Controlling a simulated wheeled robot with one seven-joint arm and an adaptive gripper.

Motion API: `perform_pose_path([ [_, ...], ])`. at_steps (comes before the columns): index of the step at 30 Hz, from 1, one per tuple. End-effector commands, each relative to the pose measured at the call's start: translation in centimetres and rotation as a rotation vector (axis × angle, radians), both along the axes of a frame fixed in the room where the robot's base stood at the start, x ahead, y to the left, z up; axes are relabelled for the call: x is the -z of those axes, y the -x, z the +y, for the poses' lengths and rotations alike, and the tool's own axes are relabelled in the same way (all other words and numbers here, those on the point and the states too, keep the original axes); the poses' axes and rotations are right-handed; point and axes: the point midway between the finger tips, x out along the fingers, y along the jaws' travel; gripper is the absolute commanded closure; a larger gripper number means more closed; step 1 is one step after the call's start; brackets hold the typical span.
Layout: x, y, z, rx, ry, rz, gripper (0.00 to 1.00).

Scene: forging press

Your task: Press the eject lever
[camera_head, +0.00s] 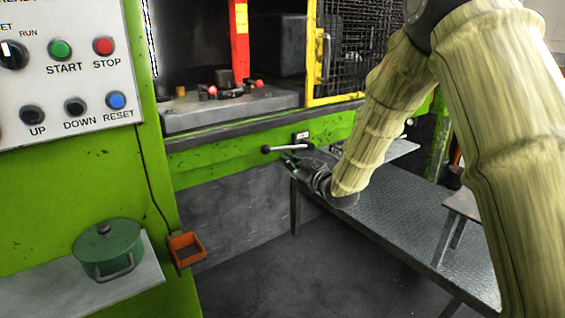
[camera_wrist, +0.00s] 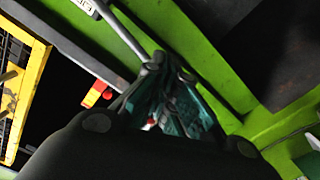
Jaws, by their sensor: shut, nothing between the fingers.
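The eject lever (camera_head: 285,148) is a thin metal rod with a dark knob at its left end, on the green front beam of the press. It stands out roughly level, under a small label plate (camera_head: 300,136). My gripper (camera_head: 289,159) is shut and empty, with its tips just below the lever. In the wrist view the lever rod (camera_wrist: 122,30) runs from the upper left down to my closed fingertips (camera_wrist: 165,66). The tips look very close to the rod; I cannot tell whether they touch. The lever's knob is not clear in the wrist view.
A control panel (camera_head: 70,75) is at the left. A green lidded pot (camera_head: 107,250) stands on a grey shelf (camera_head: 140,276). An orange box (camera_head: 186,249) hangs nearby. A yellow-framed guard (camera_head: 318,50) is above the beam, and a metal platform (camera_head: 400,215) lies below my arm.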

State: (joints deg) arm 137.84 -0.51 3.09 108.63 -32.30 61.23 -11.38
Motion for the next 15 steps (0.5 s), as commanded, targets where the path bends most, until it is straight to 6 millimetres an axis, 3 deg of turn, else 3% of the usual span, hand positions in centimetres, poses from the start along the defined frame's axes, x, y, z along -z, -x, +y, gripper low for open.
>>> perform_pose_path([
  [6, -0.1, 3.0, -1.9, 0.001, -0.001, 0.001, 1.0],
  [15, -0.2, 4.7, -2.9, 0.0, -0.001, 0.001, 1.0],
])
